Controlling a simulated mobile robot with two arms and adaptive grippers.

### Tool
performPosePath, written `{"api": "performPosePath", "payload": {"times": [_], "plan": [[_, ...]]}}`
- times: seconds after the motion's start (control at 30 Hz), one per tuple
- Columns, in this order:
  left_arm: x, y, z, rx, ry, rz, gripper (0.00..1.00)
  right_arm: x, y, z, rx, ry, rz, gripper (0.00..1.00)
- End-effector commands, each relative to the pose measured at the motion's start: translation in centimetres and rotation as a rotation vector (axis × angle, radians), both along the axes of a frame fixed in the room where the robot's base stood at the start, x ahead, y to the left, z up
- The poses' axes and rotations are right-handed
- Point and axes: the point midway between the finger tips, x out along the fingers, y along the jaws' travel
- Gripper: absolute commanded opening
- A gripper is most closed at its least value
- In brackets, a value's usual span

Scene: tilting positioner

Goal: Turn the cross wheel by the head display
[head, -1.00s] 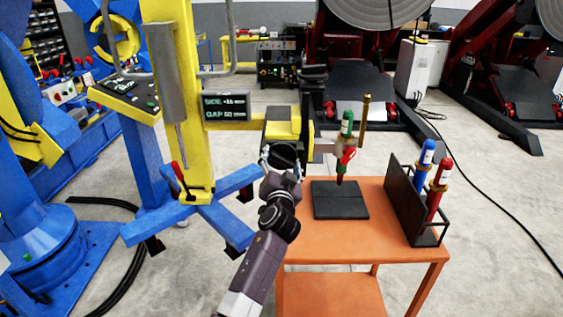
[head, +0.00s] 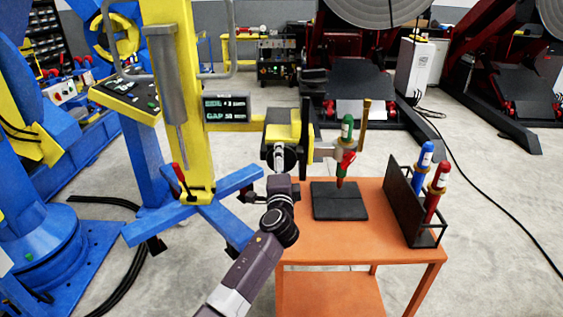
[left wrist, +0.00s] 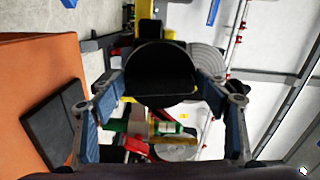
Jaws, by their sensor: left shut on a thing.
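The cross wheel (head: 291,158) is a dark round shape on the front of the yellow head, right of and below the head display (head: 227,108). The display shows lines marked SIDE and GAP; the digits are too blurred to read. My left gripper (head: 280,160) is shut on the wheel and covers much of it in the head view. In the left wrist view the dark wheel (left wrist: 162,72) sits between the two fingers of the left gripper (left wrist: 160,88); its spokes cannot be made out. My right gripper is not in view.
A green and red torch (head: 347,135) hangs from the head over a dark plate (head: 340,201) on the orange table (head: 330,243). A black rack (head: 407,200) with blue and red torches stands at right. The yellow column (head: 176,80) on blue feet is left.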

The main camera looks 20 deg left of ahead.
Motion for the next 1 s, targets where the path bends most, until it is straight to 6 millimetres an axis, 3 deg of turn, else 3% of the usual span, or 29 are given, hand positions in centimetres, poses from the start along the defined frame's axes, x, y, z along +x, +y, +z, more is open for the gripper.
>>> {"api": "performPosePath", "payload": {"times": [0.3,0.87,0.9,1.0], "plan": [[0.08,0.14,0.4,0.129,0.031,0.002,0.44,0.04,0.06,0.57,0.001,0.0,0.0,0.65],[0.08,0.16,0.41,0.156,0.038,0.002,0.44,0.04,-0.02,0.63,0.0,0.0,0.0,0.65],[0.08,0.16,0.41,0.155,0.037,0.002,0.71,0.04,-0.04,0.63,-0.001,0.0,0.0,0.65],[0.07,0.14,0.34,0.154,0.038,0.002,0.75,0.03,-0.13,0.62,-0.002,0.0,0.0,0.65]]}}
